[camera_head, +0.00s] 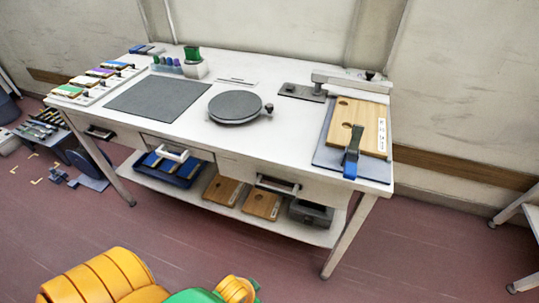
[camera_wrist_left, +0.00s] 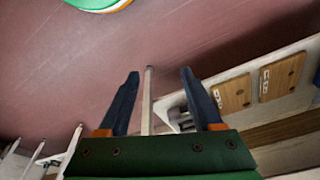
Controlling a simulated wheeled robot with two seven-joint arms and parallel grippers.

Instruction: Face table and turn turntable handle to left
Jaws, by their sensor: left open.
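The dark round turntable (camera_head: 235,107) lies flat on the white table (camera_head: 200,136), near its middle. A small dark knob handle (camera_head: 268,107) sticks out from the turntable's right side. My left gripper (camera_wrist_left: 157,72) shows in the left wrist view with its two dark fingers spread apart and nothing between them. Beyond the fingers are the floor, a table leg and the lower shelf, so it is away from the turntable. In the head view only orange and green parts of my arm show at the bottom; the gripper itself is hidden there. My right gripper is in neither view.
Drawer handles (camera_head: 277,186) project at the front. Floor before the table is clear.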

